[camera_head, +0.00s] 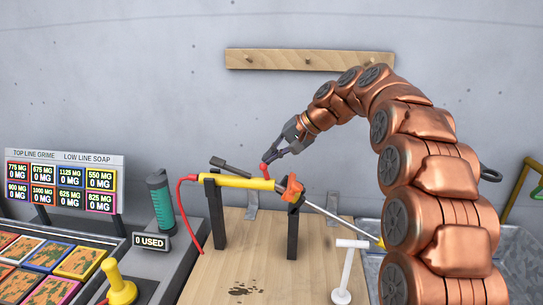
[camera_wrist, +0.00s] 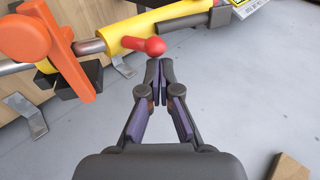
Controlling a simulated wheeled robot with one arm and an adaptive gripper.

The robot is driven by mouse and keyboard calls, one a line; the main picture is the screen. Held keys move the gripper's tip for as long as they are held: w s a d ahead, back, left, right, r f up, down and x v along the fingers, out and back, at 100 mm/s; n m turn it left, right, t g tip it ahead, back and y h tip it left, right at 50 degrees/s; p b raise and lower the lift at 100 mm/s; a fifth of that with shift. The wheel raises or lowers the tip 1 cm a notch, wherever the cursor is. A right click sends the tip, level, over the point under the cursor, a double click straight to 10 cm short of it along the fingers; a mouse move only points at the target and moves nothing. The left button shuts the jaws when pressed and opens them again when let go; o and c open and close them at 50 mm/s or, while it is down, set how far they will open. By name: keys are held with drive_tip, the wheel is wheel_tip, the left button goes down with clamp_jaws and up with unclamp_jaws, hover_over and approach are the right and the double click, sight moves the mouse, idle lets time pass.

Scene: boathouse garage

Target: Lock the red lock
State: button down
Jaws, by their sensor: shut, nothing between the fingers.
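A red ball-ended knob (camera_head: 264,169) stands on the yellow tube (camera_head: 238,182), which lies across two black posts.
An orange clamp (camera_head: 292,190) holds the rod at the tube's right end. A red hose (camera_head: 183,205) hangs at the left end. A green bottle (camera_head: 160,200), a yellow joystick (camera_head: 120,288) and a white T-shaped handle (camera_head: 344,270) stand nearby. A wooden rail (camera_head: 280,60) is on the wall.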

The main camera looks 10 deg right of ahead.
drive_tip(key=shift+r, duration=0.15)
drive_tip(key=shift+r+p, duration=0.65)
drive_tip(key=shift+r, duration=0.05)
drive_tip(key=s+d+r, duration=0.1)
drive_tip(key=d+r, duration=0.6)
drive_tip(key=d, duration=0.4)
drive_tip(key=shift+s, duration=0.2)
